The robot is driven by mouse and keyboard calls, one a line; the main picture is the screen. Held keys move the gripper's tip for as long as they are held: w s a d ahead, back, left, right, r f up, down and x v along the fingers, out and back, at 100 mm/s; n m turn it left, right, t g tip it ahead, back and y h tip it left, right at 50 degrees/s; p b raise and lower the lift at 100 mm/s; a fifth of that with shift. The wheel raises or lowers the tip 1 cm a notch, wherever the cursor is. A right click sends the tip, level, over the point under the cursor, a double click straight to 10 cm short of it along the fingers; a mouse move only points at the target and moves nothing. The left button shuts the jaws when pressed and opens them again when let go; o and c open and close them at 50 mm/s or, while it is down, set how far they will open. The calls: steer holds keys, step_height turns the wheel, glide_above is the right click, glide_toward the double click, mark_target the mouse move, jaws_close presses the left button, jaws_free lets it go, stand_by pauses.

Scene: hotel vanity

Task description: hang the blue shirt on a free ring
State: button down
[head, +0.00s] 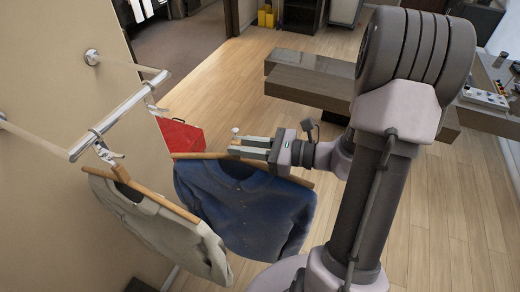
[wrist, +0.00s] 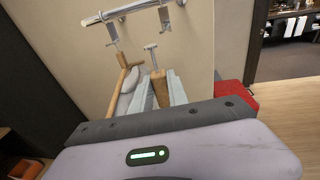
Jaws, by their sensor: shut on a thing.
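The blue shirt (head: 245,205) hangs upright on a wooden hanger (head: 295,180), to the right of the rail. My gripper (head: 240,146) is shut on that hanger's neck; the neck (wrist: 160,90) and its pale pin (wrist: 152,57) stand up between the fingers in the wrist view. The metal rail (head: 118,115) juts from the wall at left. A ring (head: 153,103) near its far end looks empty; it also shows in the wrist view (wrist: 164,20). The pin is below and apart from it. The near ring (head: 103,148) carries a beige shirt (head: 160,225) on a wooden hanger.
A red box (head: 182,136) sits on the floor behind the blue shirt. A dark bench (head: 310,80) and a counter (head: 490,110) stand at the right. The beige wall (head: 50,60) is close on the left. The wooden floor between is clear.

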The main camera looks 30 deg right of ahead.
steer(key=w+d+r+x, duration=0.1)
steer(key=x, duration=0.7)
steer(key=w+r+p+x, duration=0.1)
steer(key=x, duration=0.8)
steer(key=shift+w+p, duration=0.25)
steer(key=shift+p, duration=0.05)
steer(key=shift+w+a+f, duration=0.1)
steer(key=shift+w+a, duration=0.15)
steer(key=shift+w, duration=0.15)
steer(key=shift+w+a, duration=0.15)
steer(key=shift+w, duration=0.15)
steer(key=shift+b+x, duration=0.35)
steer(key=shift+x, duration=0.55)
stand_by(0.8)
steer(key=shift+w+a, duration=0.3)
steer(key=shift+w, duration=0.35)
steer(key=shift+w, duration=0.1)
steer(key=shift+a+f+b, duration=0.1)
steer(key=shift+f+b, duration=0.35)
steer(key=shift+b, duration=0.4)
stand_by(0.7)
